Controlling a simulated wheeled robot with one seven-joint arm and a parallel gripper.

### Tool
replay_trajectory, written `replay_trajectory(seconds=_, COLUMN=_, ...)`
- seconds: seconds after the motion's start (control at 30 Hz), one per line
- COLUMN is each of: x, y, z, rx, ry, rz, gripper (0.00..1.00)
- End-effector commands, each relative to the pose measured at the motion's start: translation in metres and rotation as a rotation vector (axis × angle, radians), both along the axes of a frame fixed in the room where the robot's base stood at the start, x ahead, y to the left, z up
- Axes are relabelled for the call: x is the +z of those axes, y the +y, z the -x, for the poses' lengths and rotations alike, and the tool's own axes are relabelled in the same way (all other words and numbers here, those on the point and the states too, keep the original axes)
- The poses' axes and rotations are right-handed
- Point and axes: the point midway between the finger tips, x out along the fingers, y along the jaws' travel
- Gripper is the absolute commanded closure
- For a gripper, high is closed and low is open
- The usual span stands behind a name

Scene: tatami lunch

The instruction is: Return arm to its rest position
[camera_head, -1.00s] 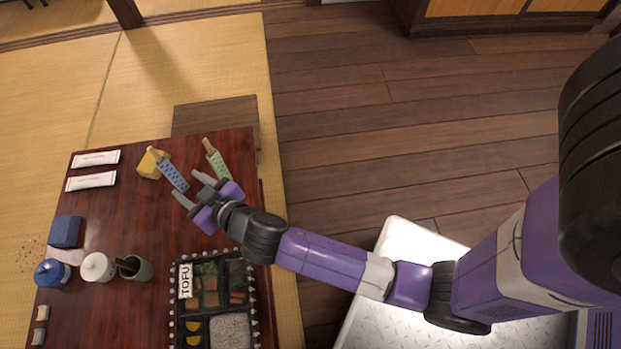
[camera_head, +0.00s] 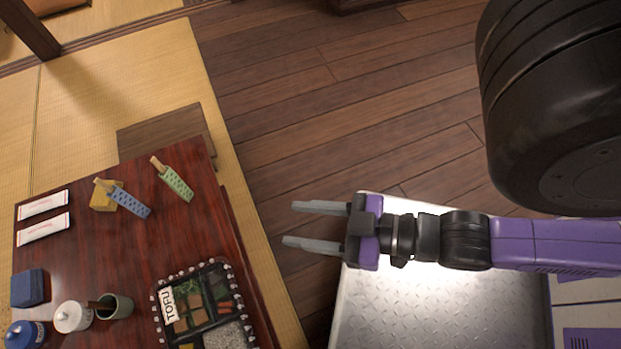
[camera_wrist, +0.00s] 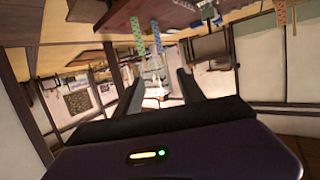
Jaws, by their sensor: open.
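My gripper (camera_head: 314,225) is open and empty in the head view. Its two grey fingers point left, beyond the right edge of the table and over the wooden floor beside my base. My arm reaches in from the right and is drawn back over my pale metal base plate. In the wrist view my two dark fingers (camera_wrist: 158,95) are spread with nothing between them.
A dark red table (camera_head: 190,238) stands at left. On it are a blue patterned item (camera_head: 130,207), a green one (camera_head: 176,183), a yellow block (camera_head: 104,196), a bento tray labelled TOFU (camera_head: 237,290), a cup (camera_head: 116,308), lidded pots and white packets. The floor (camera_head: 330,110) is clear.

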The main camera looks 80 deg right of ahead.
Motion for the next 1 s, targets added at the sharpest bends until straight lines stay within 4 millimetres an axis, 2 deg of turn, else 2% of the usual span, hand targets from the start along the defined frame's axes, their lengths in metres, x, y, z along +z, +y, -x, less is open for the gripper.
replay_trajectory(seconds=0.13, x=0.016, y=-0.004, z=0.011, rx=-0.007, ry=-0.005, rz=0.007, gripper=0.54)
replay_trajectory(seconds=0.47, x=0.018, y=-0.004, z=0.012, rx=-0.008, ry=-0.007, rz=0.008, gripper=0.54)
replay_trajectory(seconds=0.63, x=0.031, y=-0.004, z=0.012, rx=-0.007, ry=-0.006, rz=0.008, gripper=0.54)
replay_trajectory(seconds=0.77, x=0.056, y=-0.004, z=0.012, rx=-0.007, ry=-0.006, rz=0.008, gripper=0.54)
replay_trajectory(seconds=1.0, x=0.124, y=-0.004, z=0.012, rx=-0.007, ry=-0.006, rz=0.008, gripper=0.54)
